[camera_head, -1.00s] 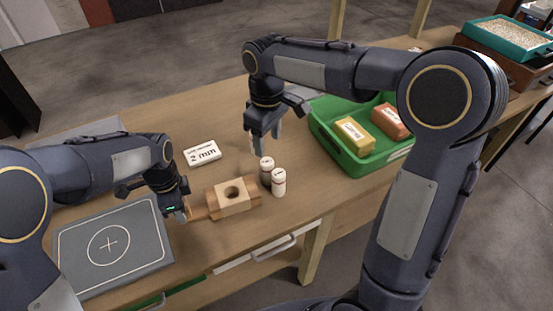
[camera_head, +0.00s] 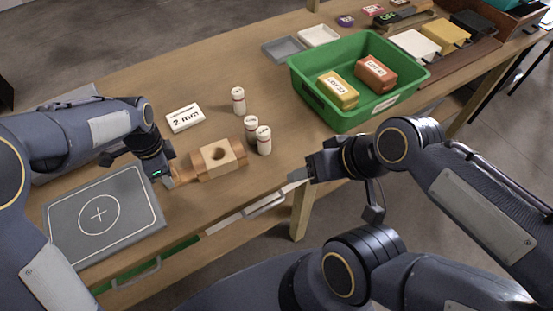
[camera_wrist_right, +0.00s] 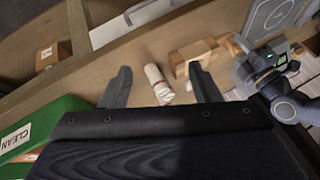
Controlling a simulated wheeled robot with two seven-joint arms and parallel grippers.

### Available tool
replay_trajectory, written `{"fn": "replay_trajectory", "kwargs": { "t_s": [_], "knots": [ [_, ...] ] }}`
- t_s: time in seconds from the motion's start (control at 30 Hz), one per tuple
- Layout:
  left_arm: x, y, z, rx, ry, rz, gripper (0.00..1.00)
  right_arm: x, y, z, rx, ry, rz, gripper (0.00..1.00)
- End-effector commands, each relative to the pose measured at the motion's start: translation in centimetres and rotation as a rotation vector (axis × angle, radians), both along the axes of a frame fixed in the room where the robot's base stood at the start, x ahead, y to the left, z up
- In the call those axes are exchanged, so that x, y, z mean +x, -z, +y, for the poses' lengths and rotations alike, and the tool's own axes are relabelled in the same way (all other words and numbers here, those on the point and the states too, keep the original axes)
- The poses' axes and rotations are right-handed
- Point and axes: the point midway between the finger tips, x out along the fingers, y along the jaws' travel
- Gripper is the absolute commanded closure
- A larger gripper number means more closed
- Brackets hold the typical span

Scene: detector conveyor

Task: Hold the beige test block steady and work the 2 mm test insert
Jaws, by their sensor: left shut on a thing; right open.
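The beige test block (camera_head: 218,158), with a round hole in its top and darker wooden ends, lies on the bench. My left gripper (camera_head: 172,178) is shut on its left end. Three white cylindrical inserts stand on the bench: one behind (camera_head: 238,101), one in the middle (camera_head: 251,129) and one in front (camera_head: 264,141). Their markings are too small to read. A white "2 mm" label (camera_head: 185,118) lies behind the block. My right gripper (camera_head: 299,176) is open and empty, right of the inserts by the front edge. The right wrist view shows an insert (camera_wrist_right: 158,84) beyond its spread fingers (camera_wrist_right: 161,76).
A green bin (camera_head: 338,113) holds a yellow pack (camera_head: 338,90) and an orange-red pack (camera_head: 375,74). A grey plate with a circled cross (camera_head: 140,220) lies at front left. Small trays (camera_head: 284,49) stand at the back.

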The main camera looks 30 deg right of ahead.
Motion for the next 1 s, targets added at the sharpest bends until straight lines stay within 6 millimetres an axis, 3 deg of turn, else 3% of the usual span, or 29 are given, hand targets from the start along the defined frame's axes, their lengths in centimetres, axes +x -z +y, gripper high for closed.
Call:
{"fn": "replay_trajectory", "kwargs": {
  "t_s": [0.17, 0.5, 0.8, 1.0],
  "knots": [
    [0.0, -0.1, 0.0, -0.001, 0.0, -0.001, 0.98, 2.1, -1.5, -0.6, -0.053, -0.084, 0.037, 0.43],
    [0.0, 0.0, 0.0, -0.001, 0.0, -0.001, 0.98, 12.3, -4.9, -1.2, -0.274, -0.419, 0.175, 0.43],
    [0.0, 0.0, 0.0, -0.001, 0.0, -0.001, 0.98, 21.3, -4.3, 1.3, -0.441, -0.671, 0.288, 0.43],
    [0.0, 0.0, 0.0, 0.0, 0.0, -0.001, 0.98, 24.1, -3.4, 2.6, -0.494, -0.749, 0.327, 0.43]
  ]
}}
